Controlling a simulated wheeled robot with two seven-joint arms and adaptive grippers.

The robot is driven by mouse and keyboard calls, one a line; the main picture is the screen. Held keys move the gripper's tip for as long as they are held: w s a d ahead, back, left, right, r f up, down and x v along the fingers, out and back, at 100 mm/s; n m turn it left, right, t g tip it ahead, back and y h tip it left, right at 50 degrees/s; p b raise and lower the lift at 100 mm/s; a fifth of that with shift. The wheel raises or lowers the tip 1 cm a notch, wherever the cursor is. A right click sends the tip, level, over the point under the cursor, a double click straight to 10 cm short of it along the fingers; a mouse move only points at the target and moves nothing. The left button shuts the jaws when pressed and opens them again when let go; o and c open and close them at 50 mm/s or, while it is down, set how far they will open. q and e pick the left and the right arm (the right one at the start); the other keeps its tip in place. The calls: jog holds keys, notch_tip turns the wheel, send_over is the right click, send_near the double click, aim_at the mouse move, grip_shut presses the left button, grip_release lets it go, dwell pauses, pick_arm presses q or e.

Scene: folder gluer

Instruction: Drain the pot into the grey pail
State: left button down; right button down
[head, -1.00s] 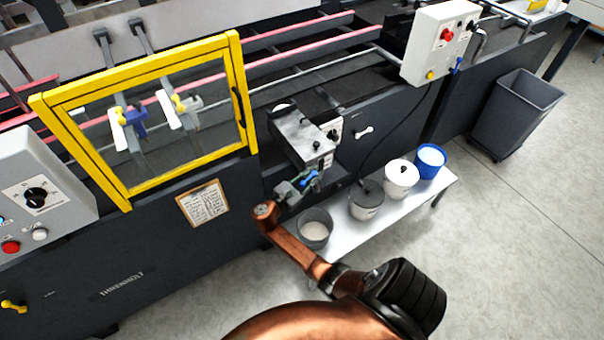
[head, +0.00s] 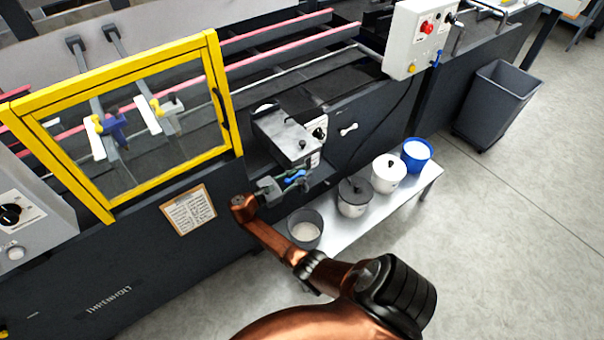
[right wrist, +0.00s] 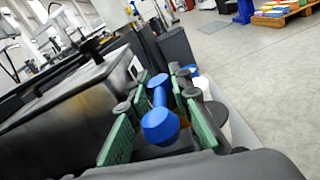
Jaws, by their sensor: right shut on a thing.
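The glue pot (head: 282,134) is a grey metal box with a lid, mounted on the machine's side. A blue valve handle (head: 297,176) sits at its lower front; it also shows large in the right wrist view (right wrist: 160,124). My right gripper (head: 284,184) is at the handle, its green-padded fingers (right wrist: 163,88) on either side of it, shut on it. An open grey pail (head: 305,230) with pale contents stands on the bench, below and slightly right of the gripper. My arm partly hides that pail. Whether liquid runs from the valve cannot be seen. My left gripper is out of view.
The low white bench (head: 345,225) also carries a grey pail with a dark lid (head: 354,196), a white lidded pail (head: 387,173) and a blue pail (head: 417,155). A yellow-framed guard (head: 226,95) is left of the pot. A dark bin (head: 493,105) stands on open floor at right.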

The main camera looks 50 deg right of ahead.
jog(key=c, duration=2.1)
grip_release()
jog(key=shift+r, duration=0.1)
jog(key=shift+o, duration=0.3)
jog(key=shift+a, duration=0.15)
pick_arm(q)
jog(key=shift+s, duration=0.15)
pick_arm(e)
jog(key=v, duration=1.1)
jog(key=shift+a, duration=0.35)
jog(key=shift+w, duration=0.15)
